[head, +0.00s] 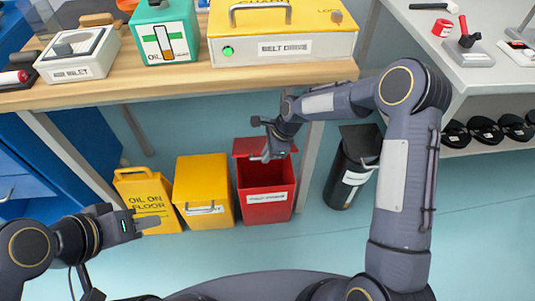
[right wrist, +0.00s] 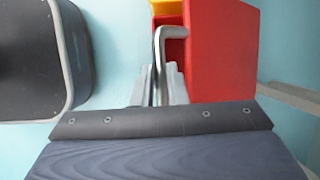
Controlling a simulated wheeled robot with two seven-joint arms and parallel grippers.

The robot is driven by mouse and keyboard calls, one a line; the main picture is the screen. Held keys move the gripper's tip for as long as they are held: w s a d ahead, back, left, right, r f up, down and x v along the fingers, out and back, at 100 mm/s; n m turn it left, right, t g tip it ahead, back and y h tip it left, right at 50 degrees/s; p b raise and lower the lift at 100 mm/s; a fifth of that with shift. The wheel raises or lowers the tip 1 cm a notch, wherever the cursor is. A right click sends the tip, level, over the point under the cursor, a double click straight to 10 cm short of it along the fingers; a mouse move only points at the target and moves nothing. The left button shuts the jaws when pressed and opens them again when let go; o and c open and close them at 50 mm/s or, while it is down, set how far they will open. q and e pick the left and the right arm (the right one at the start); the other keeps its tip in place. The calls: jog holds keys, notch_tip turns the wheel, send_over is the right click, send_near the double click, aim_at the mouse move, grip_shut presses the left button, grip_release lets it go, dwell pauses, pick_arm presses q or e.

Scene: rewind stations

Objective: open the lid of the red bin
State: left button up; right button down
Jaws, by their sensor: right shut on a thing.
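The red bin (head: 266,196) stands on the floor under the wooden bench, with a white label on its front. Its red lid (head: 246,144) is raised toward the back, and the dark red inside shows below it. My right gripper (head: 272,156) is over the bin's opening and partly covers the lid. In the right wrist view a bent grey metal handle (right wrist: 159,45) sits between the fingers, which are shut on it, with a large red panel (right wrist: 222,45) beside it. My left gripper (head: 150,222) is low at the left, in front of the yellow floor sign; its finger gap is unclear.
A yellow bin (head: 203,195) stands close left of the red bin, then a yellow oil sign (head: 150,192). A black bin (head: 350,170) stands to the right behind a bench leg (head: 308,170). The bench edge (head: 180,88) hangs above. The floor in front is clear.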

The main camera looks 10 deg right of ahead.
jog(key=shift+w+d, duration=0.25)
jog(key=shift+w, duration=0.35)
jog(key=c, duration=1.5)
grip_release()
jog(key=shift+w+f, duration=0.2)
jog(key=shift+f, duration=0.05)
jog(key=shift+o, duration=0.2)
jog(key=shift+s+a+r, duration=0.1)
jog(key=shift+r, duration=0.05)
